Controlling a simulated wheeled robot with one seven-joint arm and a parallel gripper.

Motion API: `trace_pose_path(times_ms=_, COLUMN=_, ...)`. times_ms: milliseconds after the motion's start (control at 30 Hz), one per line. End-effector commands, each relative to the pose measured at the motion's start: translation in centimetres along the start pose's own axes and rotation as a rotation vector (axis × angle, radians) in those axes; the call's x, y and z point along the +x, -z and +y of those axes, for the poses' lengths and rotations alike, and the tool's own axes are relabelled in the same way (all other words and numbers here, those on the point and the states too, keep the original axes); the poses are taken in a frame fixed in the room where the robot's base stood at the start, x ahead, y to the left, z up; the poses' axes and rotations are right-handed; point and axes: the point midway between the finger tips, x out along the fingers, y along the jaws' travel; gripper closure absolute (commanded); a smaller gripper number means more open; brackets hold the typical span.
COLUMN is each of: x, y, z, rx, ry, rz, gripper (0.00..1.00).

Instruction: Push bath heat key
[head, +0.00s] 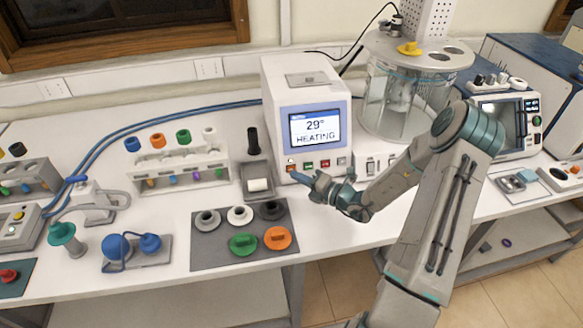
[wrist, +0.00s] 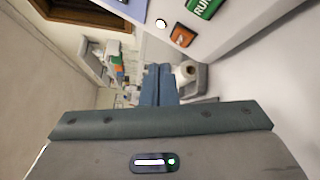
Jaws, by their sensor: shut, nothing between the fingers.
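The bath control unit (head: 306,95) is a white box, and its screen (head: 315,127) reads 29° and HEATING. A row of keys runs below the screen. The orange key (head: 291,166) is at the left end, with a green key (head: 309,165) beside it. In the wrist view the orange key (wrist: 183,36) carries a flame-like mark, and the green key (wrist: 203,7) reads RUN. My gripper (head: 294,176) is shut and empty, its tips just below the orange key in the head view. In the wrist view my fingertips (wrist: 158,68) appear apart from the key.
A glass bath vessel (head: 395,100) stands right of the unit. A grey holder with a white roll (head: 258,184) stands close to the left of my gripper. A grey mat (head: 210,257) with coloured caps lies in front. Some bare white table shows left of the mat.

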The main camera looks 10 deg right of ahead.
Motion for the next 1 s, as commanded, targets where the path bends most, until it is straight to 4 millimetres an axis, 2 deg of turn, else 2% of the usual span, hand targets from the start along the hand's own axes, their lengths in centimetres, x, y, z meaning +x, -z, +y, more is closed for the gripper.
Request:
trace_pose_path(times_ms=100, x=-0.9, y=0.5, z=0.9, rx=0.002, ry=0.0, rz=-0.001, gripper=1.0)
trace_pose_path(times_ms=333, x=-2.1, y=1.4, z=1.6, rx=0.0, ry=0.001, rz=-0.001, gripper=1.0)
trace_pose_path(times_ms=1000, x=-2.2, y=1.6, z=1.6, rx=0.0, ry=0.0, rz=-0.001, gripper=1.0)
